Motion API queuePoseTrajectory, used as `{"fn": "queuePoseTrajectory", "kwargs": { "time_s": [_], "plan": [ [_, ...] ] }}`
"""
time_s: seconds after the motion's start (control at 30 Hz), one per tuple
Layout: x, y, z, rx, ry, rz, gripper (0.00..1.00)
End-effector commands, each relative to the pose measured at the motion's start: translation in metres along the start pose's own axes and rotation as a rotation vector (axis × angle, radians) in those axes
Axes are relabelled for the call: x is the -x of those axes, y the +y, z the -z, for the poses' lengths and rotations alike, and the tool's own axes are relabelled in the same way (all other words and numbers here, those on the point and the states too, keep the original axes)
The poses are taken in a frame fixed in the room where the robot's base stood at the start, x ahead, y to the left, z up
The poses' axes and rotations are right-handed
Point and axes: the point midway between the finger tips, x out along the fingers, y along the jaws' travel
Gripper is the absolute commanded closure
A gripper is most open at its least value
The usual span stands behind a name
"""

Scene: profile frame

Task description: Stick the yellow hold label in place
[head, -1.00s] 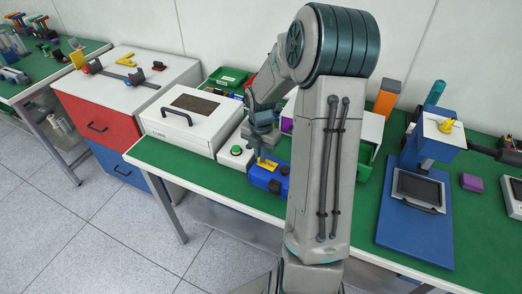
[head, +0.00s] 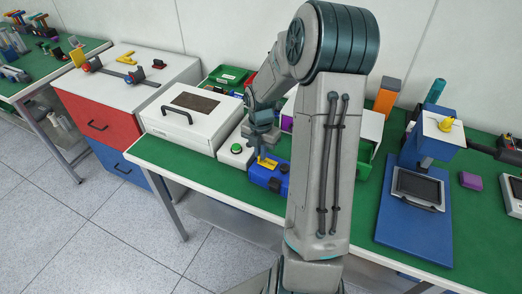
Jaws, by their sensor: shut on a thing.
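My gripper (head: 262,154) points down at the middle of the bench and is shut on the yellow hold label (head: 268,164). The label is small and lies at the top of a blue case (head: 268,178) with dark parts on its front. At this size I cannot tell whether the label is pressed flat on the case or just above it. My own arm link stands close to the right of the case and hides part of the bench there.
Green bins (head: 230,76) are behind. A blue stand with a screen (head: 418,188) is at the right. The bench's front edge is near.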

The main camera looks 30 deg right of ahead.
Motion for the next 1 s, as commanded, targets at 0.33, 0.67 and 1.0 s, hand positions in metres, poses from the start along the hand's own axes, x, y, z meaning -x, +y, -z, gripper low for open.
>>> {"fn": "queuePoseTrajectory", "kwargs": {
  "time_s": [0.33, 0.67, 1.0],
  "plan": [
    [0.0, 0.0, 0.0, 0.0, 0.0, 0.0, 0.71],
    [0.002, 0.0, 0.0, 0.0, -0.001, -0.001, 0.68],
    [0.06, 0.0, -0.001, -0.001, -0.006, -0.004, 0.68]
  ]
}}
